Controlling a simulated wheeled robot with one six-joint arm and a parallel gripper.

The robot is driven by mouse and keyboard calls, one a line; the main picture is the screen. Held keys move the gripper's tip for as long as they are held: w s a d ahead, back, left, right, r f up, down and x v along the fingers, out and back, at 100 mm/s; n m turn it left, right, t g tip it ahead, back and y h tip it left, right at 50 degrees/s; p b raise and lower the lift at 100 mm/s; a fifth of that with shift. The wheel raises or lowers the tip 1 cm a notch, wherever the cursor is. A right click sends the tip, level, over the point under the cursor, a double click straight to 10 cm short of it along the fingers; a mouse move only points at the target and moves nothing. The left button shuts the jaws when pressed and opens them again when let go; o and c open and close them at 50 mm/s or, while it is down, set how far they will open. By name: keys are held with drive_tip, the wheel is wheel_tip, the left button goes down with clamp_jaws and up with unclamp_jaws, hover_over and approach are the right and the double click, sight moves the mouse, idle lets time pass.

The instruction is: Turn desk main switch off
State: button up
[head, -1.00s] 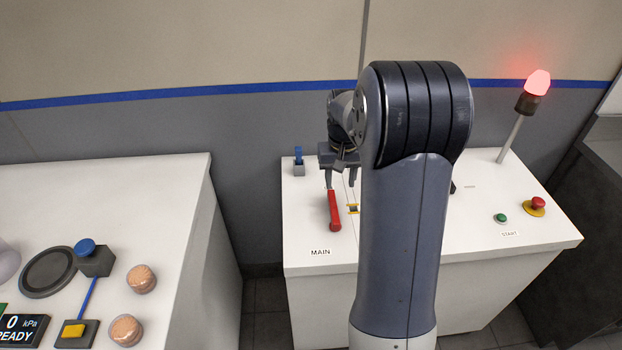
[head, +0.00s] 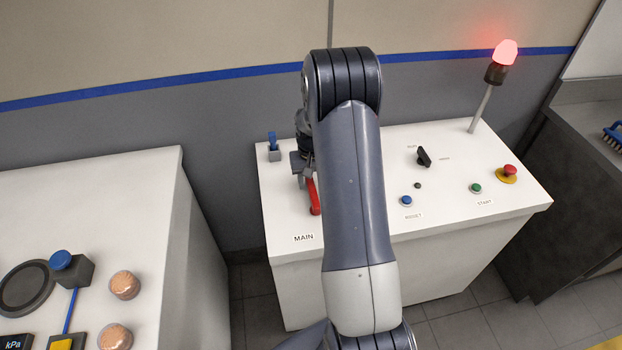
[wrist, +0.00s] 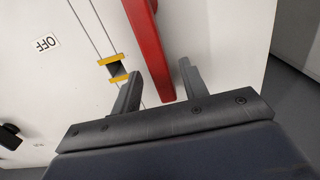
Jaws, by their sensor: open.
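The desk main switch is a red lever (head: 314,197) on the white desk (head: 281,212), behind the MAIN label (head: 303,238). My gripper (head: 304,182) is at the far end of the lever, partly hidden by my arm. In the wrist view the open fingers (wrist: 159,78) stand on either side of the red lever (wrist: 150,45), with a gap visible on each side. An OFF label (wrist: 46,43) lies to the left in that view. A slot with yellow end marks (wrist: 113,69) is beside the left finger.
A small blue switch (head: 273,147) stands at the desk's back left. A black knob (head: 424,157), blue button (head: 406,201), green button (head: 476,188) and red stop button (head: 509,171) are to the right. A lamp (head: 505,53) glows red. Another white table (head: 130,200) stands left, across a gap.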

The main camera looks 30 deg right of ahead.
drive_tip(key=shift+f, duration=0.25)
drive_tip(key=shift+c, duration=0.5)
clamp_jaws()
